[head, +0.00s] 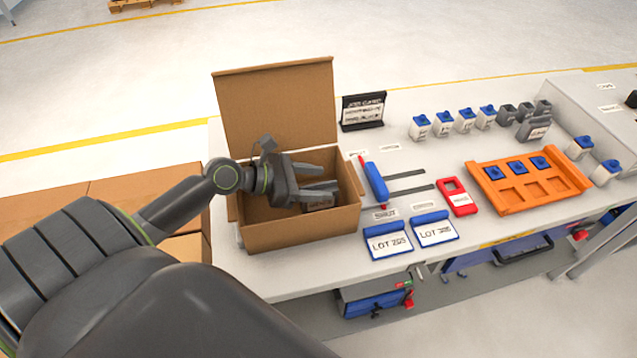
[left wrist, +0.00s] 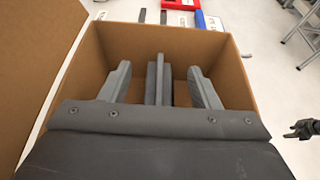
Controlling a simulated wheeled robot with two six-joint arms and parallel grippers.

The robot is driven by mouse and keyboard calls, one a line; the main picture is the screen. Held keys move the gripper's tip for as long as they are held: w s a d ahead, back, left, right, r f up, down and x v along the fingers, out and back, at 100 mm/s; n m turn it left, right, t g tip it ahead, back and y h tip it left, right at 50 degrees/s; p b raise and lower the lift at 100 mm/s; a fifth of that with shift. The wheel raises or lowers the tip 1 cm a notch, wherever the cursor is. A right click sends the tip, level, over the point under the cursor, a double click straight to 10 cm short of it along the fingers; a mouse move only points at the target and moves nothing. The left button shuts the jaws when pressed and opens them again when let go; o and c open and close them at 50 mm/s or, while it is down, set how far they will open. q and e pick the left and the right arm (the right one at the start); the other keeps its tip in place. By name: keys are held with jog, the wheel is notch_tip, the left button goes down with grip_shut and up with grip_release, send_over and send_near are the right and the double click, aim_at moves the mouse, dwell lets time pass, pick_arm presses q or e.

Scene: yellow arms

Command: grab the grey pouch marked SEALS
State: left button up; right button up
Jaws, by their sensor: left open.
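My left gripper (head: 322,190) is open, reaching into an open cardboard box (head: 300,232) on the table. In the left wrist view its two fingers (left wrist: 160,88) stand apart on either side of a thin, upright grey item (left wrist: 159,78). A grey item with a pale label (head: 320,204) shows in the box below the fingers in the head view; I cannot read its label. Another grey labelled item (head: 534,129) stands at the back right of the table; its word is unreadable too. A dark gripper, apparently my right one (left wrist: 304,128), shows at the right edge of the left wrist view.
The box's lid (head: 277,100) stands raised at the back. Right of the box lie a blue-handled tool (head: 376,182), a red frame (head: 457,198), two LOT cards (head: 388,241) and an orange tray (head: 530,199). A black sign (head: 362,110) and several blue-topped containers (head: 443,124) stand behind.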

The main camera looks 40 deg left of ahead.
pick_arm(q)
jog(key=shift+x, duration=1.35)
jog(key=c, duration=1.1)
